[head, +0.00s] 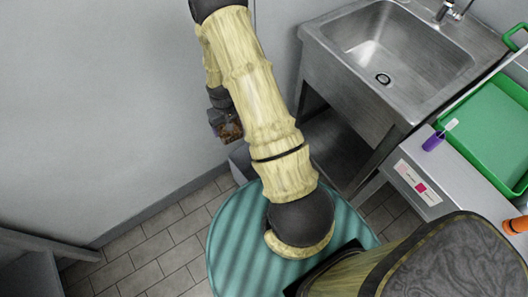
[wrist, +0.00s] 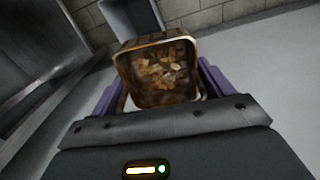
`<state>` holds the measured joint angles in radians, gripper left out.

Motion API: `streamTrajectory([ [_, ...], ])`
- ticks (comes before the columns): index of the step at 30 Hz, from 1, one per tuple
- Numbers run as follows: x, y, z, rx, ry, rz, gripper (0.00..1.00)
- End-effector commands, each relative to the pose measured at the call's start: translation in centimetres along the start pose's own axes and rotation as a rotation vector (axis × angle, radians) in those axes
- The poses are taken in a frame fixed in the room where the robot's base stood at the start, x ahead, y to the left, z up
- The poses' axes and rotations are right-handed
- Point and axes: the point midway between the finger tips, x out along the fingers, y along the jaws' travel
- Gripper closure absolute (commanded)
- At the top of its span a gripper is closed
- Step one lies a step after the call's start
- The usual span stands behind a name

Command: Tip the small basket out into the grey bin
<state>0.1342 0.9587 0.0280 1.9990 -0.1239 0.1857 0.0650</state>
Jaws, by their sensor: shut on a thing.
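My gripper (wrist: 160,88) is shut on the small basket (wrist: 122,76), with a purple finger on either side of it. The basket is brown with a rounded square rim, and its mouth faces the wrist camera. Several tan and brown pieces (wrist: 162,70) show inside it. In the head view the basket (head: 231,131) is a small brown patch below my gripper (head: 222,118), near the wall. The grey bin (wrist: 131,17) shows beyond the basket in the wrist view, apart from it. In the head view the bin (head: 240,162) is mostly hidden behind my arm.
A steel sink unit (head: 345,85) stands to the right of my arm. A counter with a green tray (head: 490,130), a purple tool (head: 433,142) and an orange item (head: 516,225) lies further right. A plain wall (head: 110,100) is on the left. Tiled floor (head: 150,255) is open at lower left.

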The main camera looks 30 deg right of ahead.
Motion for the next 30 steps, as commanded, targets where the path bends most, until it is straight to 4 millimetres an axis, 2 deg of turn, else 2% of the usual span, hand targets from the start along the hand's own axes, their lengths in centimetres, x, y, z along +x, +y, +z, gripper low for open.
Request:
streamTrajectory([
  [1, 2.3, 0.7, 0.0, 0.010, 0.000, 0.000, 0.44],
  [3, 3.8, 1.6, 0.0, 0.021, 0.000, 0.000, 0.44],
  [24, 19.0, 10.3, 1.4, 0.131, 0.000, 0.000, 0.44],
  [30, 22.4, 12.4, 1.9, 0.159, 0.000, 0.000, 0.44],
])
